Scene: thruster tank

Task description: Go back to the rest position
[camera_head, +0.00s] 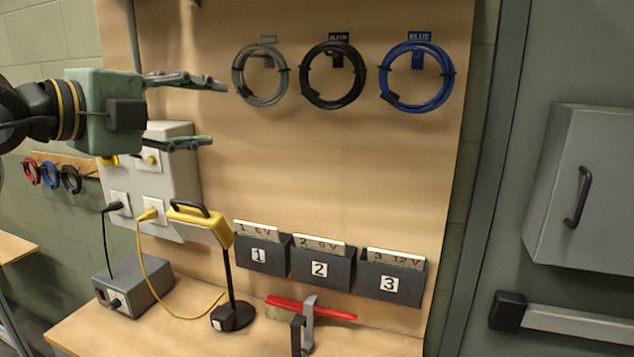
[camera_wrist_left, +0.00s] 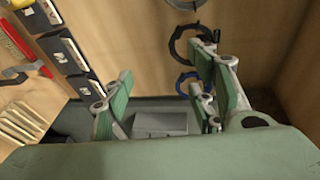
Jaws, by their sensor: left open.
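My left gripper (camera_head: 212,112) comes in from the left in the head view, in front of the wooden panel and above the grey socket box. Its two fingers point right and are spread apart with nothing between them. In the left wrist view its fingers (camera_wrist_left: 165,100) are also apart and empty. The nearest hanging item to its tips in the head view is the grey cable coil (camera_head: 260,75); I see no contact. My right gripper is not in view.
A black coil (camera_head: 332,76) and a blue coil (camera_head: 417,77) hang on the panel. A grey cabinet (camera_head: 590,190) stands right.

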